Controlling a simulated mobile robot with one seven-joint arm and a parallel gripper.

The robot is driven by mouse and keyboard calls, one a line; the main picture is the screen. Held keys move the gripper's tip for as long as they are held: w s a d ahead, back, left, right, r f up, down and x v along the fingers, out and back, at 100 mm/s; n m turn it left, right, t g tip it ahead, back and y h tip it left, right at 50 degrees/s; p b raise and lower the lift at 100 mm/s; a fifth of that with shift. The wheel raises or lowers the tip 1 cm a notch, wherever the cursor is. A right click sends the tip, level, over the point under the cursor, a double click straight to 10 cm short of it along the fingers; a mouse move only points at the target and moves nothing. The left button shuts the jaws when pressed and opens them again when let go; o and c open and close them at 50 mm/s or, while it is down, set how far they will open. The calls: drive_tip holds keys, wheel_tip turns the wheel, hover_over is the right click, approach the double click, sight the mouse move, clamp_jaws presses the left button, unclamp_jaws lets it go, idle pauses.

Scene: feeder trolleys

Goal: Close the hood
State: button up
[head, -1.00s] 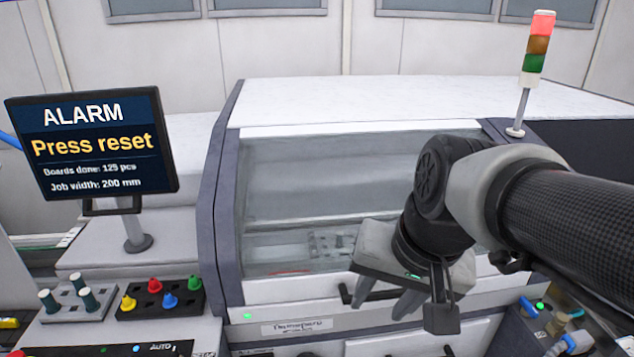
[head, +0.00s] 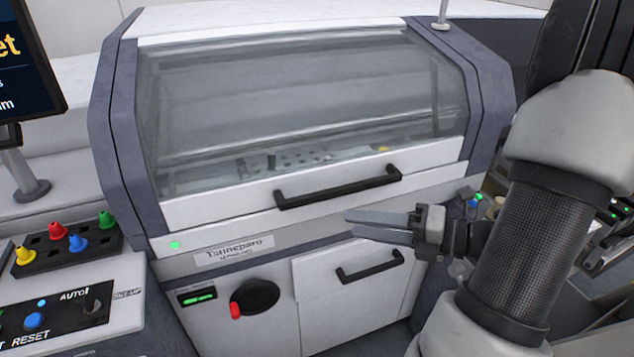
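The hood (head: 300,95) is a clear window in a white frame on the front of the machine. It is down. Its white lower edge (head: 215,205) lies along the machine's front panel, with no clear gap visible. The hood's black bar handle (head: 338,188) is on that lower edge. My gripper (head: 350,224) is in front of the machine, just below and right of the handle's middle, pointing left. Its two grey fingers are apart with nothing between them. It appears clear of the handle.
A green light (head: 175,245) glows on the front panel. Below are a red-and-black rotary switch (head: 255,297) and a drawer handle (head: 370,265). A control panel (head: 70,300) and colored pegs in a black holder (head: 65,250) stand left. A screen (head: 28,70) is at upper left.

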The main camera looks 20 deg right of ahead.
sight(347, 191)
drive_tip(key=d+f+m+t+h+b, duration=0.1)
drive_tip(key=d+f+m+t+h, duration=0.3)
drive_tip(key=d+m, duration=0.55)
drive_tip(key=shift+n+t, duration=0.45)
drive_tip(key=shift+t, duration=0.25)
drive_tip(key=b+x, duration=0.1)
drive_tip(key=x, duration=0.4)
drive_tip(key=b+x, duration=0.1)
drive_tip(key=x, duration=1)
drive_tip(key=shift+w+a+r+b, duration=0.25)
drive_tip(key=shift+r+b, duration=0.15)
clamp_jaws()
